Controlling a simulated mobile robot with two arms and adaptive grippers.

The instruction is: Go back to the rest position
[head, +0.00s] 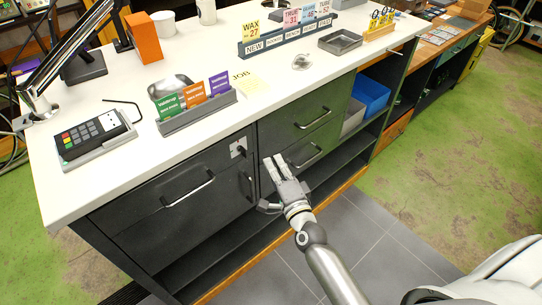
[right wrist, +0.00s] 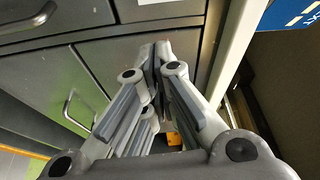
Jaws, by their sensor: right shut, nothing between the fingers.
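My right gripper (head: 274,172) is in front of the dark drawer cabinet (head: 185,238), below the white worktop's front edge. Its fingers point up toward the drawer fronts. In the right wrist view the fingers of my right gripper (right wrist: 160,50) meet at their tips with nothing between them. Drawer fronts and a handle (right wrist: 75,108) show behind them. Whether the fingers touch the cabinet I cannot tell. My left gripper is in neither view.
The white worktop (head: 120,180) carries a card terminal (head: 92,134), a card holder (head: 196,112), a metal tray (head: 340,41) and a label rack (head: 285,38). Drawer handles (head: 188,188) stick out from the cabinet. Grey tiled floor (head: 390,225) is clear at the right.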

